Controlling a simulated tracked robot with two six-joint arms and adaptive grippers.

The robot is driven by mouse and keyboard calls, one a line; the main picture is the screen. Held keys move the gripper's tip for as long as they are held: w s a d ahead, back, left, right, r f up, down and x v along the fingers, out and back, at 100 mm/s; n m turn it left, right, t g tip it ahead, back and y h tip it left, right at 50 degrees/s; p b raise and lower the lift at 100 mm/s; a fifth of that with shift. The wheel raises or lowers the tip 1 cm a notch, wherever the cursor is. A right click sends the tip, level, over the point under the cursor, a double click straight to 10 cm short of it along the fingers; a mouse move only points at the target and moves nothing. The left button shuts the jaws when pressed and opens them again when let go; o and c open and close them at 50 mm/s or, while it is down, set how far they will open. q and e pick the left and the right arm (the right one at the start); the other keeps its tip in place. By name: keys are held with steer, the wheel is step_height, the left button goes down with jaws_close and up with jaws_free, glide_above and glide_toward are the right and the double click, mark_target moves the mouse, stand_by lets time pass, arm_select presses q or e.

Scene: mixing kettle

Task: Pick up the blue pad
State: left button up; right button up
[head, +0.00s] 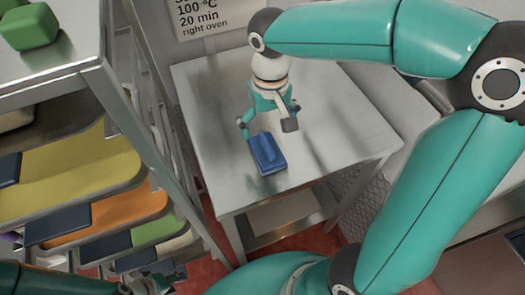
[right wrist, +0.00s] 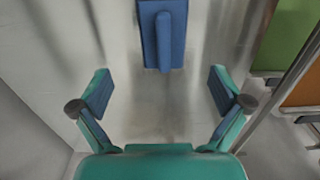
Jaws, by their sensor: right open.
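The blue pad (head: 267,154), a flat block with a raised ridge on top, lies on the metal table (head: 333,140). In the right wrist view the blue pad (right wrist: 149,38) is at the top centre, cut by the frame edge, beyond the fingertips. My right gripper (head: 268,116) is open and empty above the table, close to the pad. Its two spread fingers (right wrist: 161,94) show with nothing between them. My left gripper (head: 148,286) is partly in view at the bottom left, far from the pad; its fingers are unclear.
A metal rack on the left holds yellow (head: 75,165), orange (head: 115,215) and green trays. A green block (head: 29,27) sits on its top. A sign (head: 205,14) hangs behind the table. The table around the pad is clear.

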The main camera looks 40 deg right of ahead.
mark_target(266, 142)
step_height(266, 142, down, 3)
steer(key=shift+f, duration=0.1)
steer(key=shift+a+f, duration=0.15)
steer(key=shift+f, duration=1.2)
steer(key=shift+a+f, duration=0.1)
steer(key=shift+f, duration=1.2)
steer(key=c, duration=1.2)
steer(key=shift+r, duration=0.1)
step_height(266, 142, up, 20)
steer(key=p, duration=0.1)
